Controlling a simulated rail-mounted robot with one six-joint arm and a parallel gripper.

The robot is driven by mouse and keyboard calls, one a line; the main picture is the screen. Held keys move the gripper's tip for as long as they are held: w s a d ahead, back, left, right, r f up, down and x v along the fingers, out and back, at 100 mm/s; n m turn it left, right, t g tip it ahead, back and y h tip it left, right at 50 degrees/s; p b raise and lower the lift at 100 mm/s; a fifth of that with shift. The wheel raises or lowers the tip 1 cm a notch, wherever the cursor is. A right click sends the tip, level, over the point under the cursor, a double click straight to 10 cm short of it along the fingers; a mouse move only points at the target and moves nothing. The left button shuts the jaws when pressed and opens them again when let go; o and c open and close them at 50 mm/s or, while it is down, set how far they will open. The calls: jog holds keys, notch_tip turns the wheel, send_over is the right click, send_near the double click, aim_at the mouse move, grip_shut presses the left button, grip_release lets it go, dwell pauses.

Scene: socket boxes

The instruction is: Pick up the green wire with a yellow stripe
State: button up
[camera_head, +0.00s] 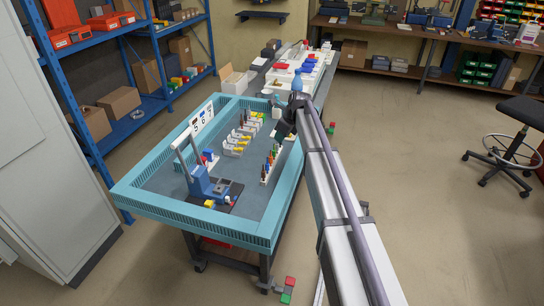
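A turquoise-rimmed work table (150,208) with a grey top stands in the middle. A white rack (264,181) near its right side holds a row of small upright pieces in several colours, some greenish and some orange. They are too small for me to tell which is the green wire with a yellow stripe. My gripper (284,129) is a dark shape at the end of my arm, above the right far part of the table, beyond the rack. Its fingers are too small and dark to show whether they are open or hold anything.
White socket boxes (234,149) with yellow and dark parts stand mid-table. A blue-grey press-like device (203,184) and a numbered white board (203,118) stand at left. Blue shelves (152,104) rise behind. Red and green blocks (288,290) lie on the floor. The floor at right is mostly clear.

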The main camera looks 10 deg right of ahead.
aim_at(275, 150)
jog(key=b+x, duration=0.1)
jog(key=x, duration=0.1)
jog(key=b+x, duration=0.2)
jog(key=x, duration=0.1)
jog(key=shift+s+d, duration=0.1)
jog(key=shift+d, duration=0.1)
jog(key=shift+a+f+b, duration=0.15)
jog(key=shift+f+b, duration=0.1)
jog(key=shift+b, duration=0.1)
jog(key=shift+r, duration=0.15)
jog(key=b+x, duration=0.5)
jog(key=shift+d+f, duration=0.25)
jog(key=shift+r+p, duration=0.25)
jog(key=shift+p, duration=0.05)
jog(key=shift+c, duration=0.2)
jog(key=shift+a, duration=0.1)
grip_shut()
